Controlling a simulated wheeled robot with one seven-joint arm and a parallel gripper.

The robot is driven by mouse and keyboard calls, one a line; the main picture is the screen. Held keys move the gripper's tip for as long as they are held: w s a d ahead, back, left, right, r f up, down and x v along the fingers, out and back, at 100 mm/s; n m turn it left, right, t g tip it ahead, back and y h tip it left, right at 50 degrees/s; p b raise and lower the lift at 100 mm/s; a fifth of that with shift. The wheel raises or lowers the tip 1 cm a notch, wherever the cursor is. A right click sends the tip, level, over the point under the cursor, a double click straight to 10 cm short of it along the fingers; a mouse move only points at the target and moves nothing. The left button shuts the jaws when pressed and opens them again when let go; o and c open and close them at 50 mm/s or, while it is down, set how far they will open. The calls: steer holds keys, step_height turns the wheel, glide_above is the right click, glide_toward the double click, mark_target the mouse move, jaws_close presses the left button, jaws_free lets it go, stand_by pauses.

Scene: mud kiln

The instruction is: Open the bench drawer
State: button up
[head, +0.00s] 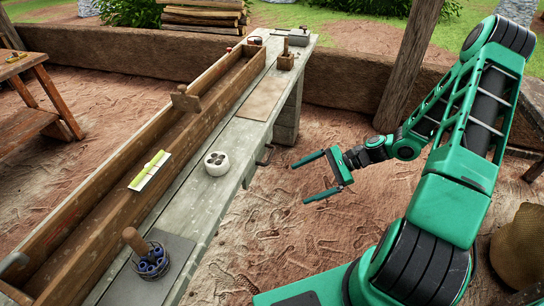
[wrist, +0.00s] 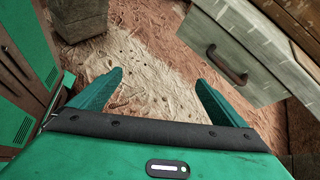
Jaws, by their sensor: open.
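The bench (head: 190,205) is long, grey and weathered, and runs from lower left to the back. The bench drawer has a pale wooden front (wrist: 265,75) with a dark curved handle (wrist: 227,66), at upper right in the wrist view. In the head view the handle (head: 265,156) shows small at the bench's right side; most of the drawer front is hidden by the angle. No clear gap around the drawer shows. My green gripper (head: 299,183) is open and empty, to the right of the handle and apart from it. Its fingers also show in the wrist view (wrist: 158,80).
A long wooden trough (head: 120,170) lies along the bench. A wooden post (head: 408,65) rises at the back. Sandy ground right of the bench is mostly clear.

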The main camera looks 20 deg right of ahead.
mark_target(271, 154)
steer(key=w+m+t+y, duration=0.3)
steer(key=w+m+t, duration=0.5)
steer(key=x, duration=1)
steer(key=shift+w+d+r, duration=0.2)
steer(key=shift+w+r, duration=0.05)
steer(key=shift+w, duration=0.15)
steer(key=shift+c, duration=0.6)
